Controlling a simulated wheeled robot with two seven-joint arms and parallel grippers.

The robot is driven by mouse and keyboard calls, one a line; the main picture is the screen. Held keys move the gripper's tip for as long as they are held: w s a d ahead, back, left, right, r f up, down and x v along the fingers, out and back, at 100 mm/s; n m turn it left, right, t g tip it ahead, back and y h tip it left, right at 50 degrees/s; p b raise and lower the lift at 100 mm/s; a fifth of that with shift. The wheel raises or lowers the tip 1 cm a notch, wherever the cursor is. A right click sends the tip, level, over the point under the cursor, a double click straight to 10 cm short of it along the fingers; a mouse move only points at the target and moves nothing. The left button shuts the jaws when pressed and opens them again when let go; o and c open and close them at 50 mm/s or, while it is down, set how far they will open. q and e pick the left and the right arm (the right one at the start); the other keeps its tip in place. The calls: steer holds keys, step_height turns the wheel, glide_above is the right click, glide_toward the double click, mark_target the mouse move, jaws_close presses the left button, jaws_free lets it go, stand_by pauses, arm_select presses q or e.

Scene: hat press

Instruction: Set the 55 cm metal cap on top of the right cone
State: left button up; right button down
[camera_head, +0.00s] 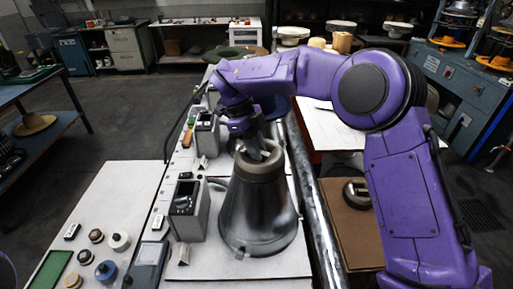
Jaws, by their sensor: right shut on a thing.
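A dark, shiny metal cone (255,215) with a flared base stands upright on the white bench, right of its middle. A grey, collar-like metal cap (260,170) is at the top of this cone. My right gripper (259,152) points down from above, its fingers at the cap's upper opening. It is shut on the cap. I cannot tell whether the cap rests fully on the cone, and no size mark is readable. My left gripper is not in view.
Small display boxes (187,208) stand left of the cone. Several round knobs (106,271) and a dark tablet-like device (149,262) lie at the front left. A metal pipe (318,220) runs along the bench's right side. A brown board (352,240) lies beyond it.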

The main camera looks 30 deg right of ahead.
steer(key=shift+s+r, duration=0.1)
steer(key=shift+r, duration=0.1)
steer(key=shift+w+p, duration=0.2)
steer(key=shift+p, duration=0.1)
steer(key=shift+a, duration=0.15)
steer(key=shift+f+p, duration=0.1)
steer(key=shift+p, duration=0.25)
stand_by(0.3)
stand_by(0.4)
steer(key=c, duration=1)
jaws_free()
steer(key=shift+o, duration=0.2)
steer(key=shift+s, duration=0.1)
steer(key=shift+f, duration=0.1)
